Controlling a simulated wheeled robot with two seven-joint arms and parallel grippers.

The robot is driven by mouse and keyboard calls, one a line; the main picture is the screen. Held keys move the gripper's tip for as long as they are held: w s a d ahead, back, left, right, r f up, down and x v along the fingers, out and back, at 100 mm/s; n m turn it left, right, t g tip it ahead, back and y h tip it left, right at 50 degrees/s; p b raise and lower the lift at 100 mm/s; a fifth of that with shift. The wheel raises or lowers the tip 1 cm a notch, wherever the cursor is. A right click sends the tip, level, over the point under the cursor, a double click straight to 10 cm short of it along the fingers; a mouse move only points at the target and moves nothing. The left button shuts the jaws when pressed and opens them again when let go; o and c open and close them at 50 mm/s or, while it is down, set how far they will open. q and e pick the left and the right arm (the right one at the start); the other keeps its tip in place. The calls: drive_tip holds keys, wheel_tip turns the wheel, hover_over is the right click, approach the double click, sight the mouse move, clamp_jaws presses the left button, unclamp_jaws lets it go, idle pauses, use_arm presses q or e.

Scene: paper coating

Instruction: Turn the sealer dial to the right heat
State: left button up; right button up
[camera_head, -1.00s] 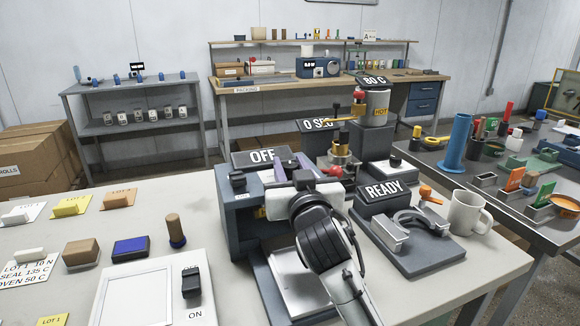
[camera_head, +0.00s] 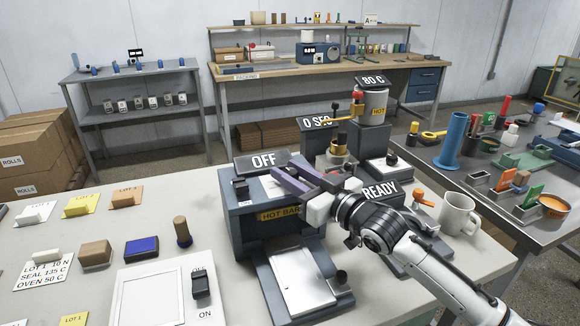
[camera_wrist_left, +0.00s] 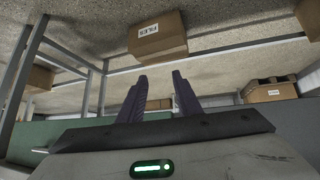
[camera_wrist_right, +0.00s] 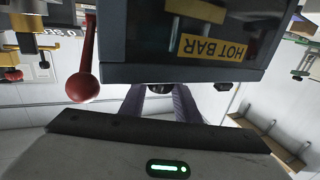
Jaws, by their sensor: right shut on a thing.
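The sealer (camera_head: 250,215) is a blue box with a HOT BAR label and a sign reading OFF (camera_head: 263,160) on top. My left gripper (camera_wrist_left: 158,80) is open and empty in the left wrist view, outside the head view. A card (camera_head: 45,271) reads LOT 1, 10 N, SEAL 135 C, OVEN 50 C.
A red ball-ended lever (camera_wrist_right: 82,88) hangs near the right fingers. The READY unit (camera_head: 385,205), a mug (camera_head: 457,213) and the heater signed 80 C (camera_head: 374,105) stand right of the sealer. A switch panel (camera_head: 150,290) lies front left.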

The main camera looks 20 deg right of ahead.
drive_tip(key=shift+w+d+n+g+y, duration=0.15)
drive_tip(key=shift+n+g+y, duration=0.35)
drive_tip(key=shift+y, duration=0.4)
drive_tip(key=shift+r+n+g+y, duration=0.1)
drive_tip(key=shift+n+g+y, duration=0.2)
drive_tip(key=shift+n+y, duration=0.2)
drive_tip(key=o, duration=1)
drive_tip(key=shift+o, duration=0.2)
drive_tip(key=shift+s+d, duration=0.15)
drive_tip(key=shift+s, duration=0.4)
drive_tip(key=p+v, duration=0.4)
drive_tip(key=v, duration=0.5)
drive_tip(key=shift+s+d, duration=0.1)
drive_tip(key=shift+s, duration=0.05)
